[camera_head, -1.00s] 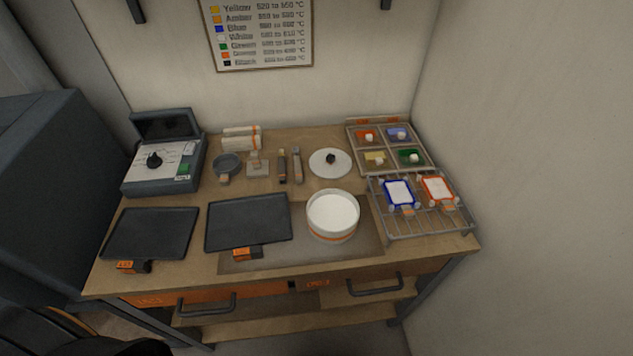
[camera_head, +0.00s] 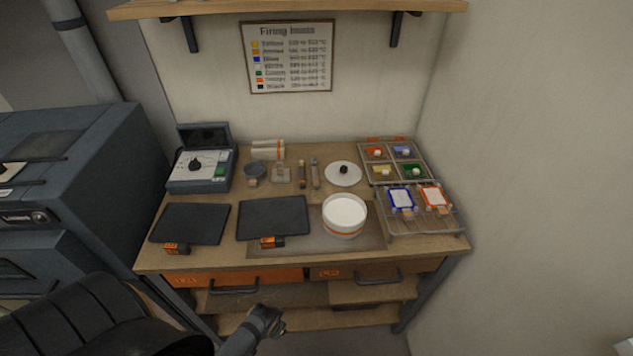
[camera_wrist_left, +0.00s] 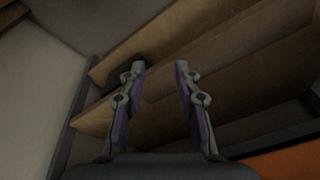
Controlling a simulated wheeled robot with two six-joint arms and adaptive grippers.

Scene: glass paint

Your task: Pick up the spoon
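Two narrow upright-lying tools, one dark-tipped (camera_head: 302,174) and one greyer (camera_head: 315,173), lie side by side on the workbench (camera_head: 420,250); they are too small to tell which, if either, is the spoon. My left gripper (camera_head: 272,322) is low in front of the bench, below the drawers and well away from these tools. In the left wrist view its two fingers (camera_wrist_left: 160,72) are apart with nothing between them, facing the wooden shelves under the bench. My right gripper is not in view.
A drawer handle (camera_head: 234,291) juts out near my left gripper.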

